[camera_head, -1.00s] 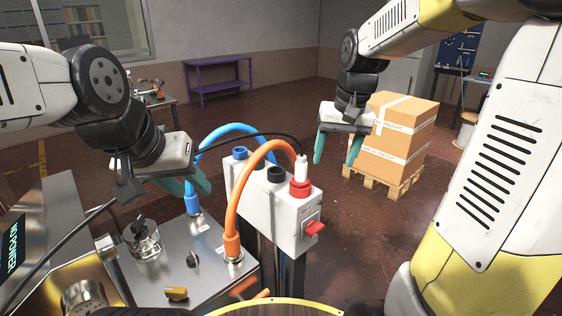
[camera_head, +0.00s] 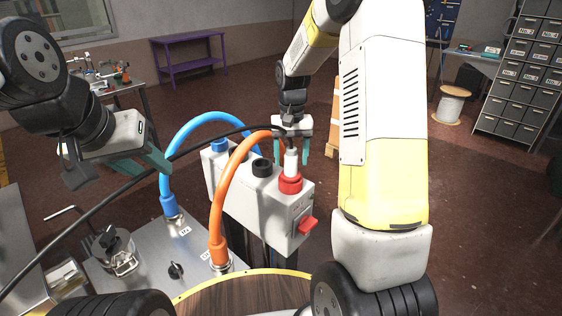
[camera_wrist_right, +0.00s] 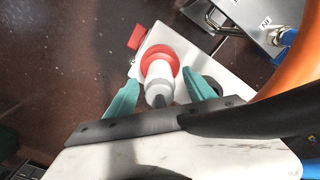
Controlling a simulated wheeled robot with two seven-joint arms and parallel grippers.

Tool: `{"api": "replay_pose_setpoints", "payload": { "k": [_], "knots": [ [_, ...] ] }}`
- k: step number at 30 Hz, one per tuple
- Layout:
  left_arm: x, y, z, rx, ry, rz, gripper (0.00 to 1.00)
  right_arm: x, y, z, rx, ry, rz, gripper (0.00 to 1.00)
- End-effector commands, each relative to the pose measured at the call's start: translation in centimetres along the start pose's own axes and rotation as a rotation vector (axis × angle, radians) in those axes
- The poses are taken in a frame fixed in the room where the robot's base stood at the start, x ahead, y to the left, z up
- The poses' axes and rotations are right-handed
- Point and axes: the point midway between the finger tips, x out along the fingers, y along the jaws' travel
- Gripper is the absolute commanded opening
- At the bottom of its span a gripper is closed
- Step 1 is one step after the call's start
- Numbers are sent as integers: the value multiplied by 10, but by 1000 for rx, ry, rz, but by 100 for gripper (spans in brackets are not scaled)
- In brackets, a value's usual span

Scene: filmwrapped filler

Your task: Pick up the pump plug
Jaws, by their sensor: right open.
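The pump plug (camera_head: 291,163) is white and stands upright in a red socket (camera_head: 290,183) on top of a grey box. A black cable runs from its top to the left. My right gripper (camera_head: 291,150) is open above the socket, its teal fingers on either side of the plug's upper part. In the right wrist view the plug (camera_wrist_right: 158,82) shows between the two open fingers, with no clear contact. My left gripper (camera_head: 157,171) is empty and open, at the left, away from the plug.
The grey box (camera_head: 262,205) carries a red switch (camera_head: 307,225) and other sockets. A blue hose (camera_head: 167,165) and an orange hose (camera_head: 217,205) arch up beside it from a metal pump unit (camera_head: 150,262). A round wooden top (camera_head: 240,293) lies in front.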

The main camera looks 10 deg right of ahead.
Motion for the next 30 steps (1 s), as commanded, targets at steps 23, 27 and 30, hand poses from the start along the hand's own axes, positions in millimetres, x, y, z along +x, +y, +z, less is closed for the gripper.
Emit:
{"api": "replay_pose_setpoints", "payload": {
  "k": [23, 27, 30],
  "knots": [
    [0, 0, 0, 0, 0, 0, 36, 17, 0, 0, -1, 1, 0, 0],
    [0, 0, 0, 0, 0, 0, 36, 17, 0, -1, -1, 2, 0, 0],
    [0, 0, 0, 0, 0, 0, 36, 17, 0, -1, -1, 2, 0, 0]
  ]
}}
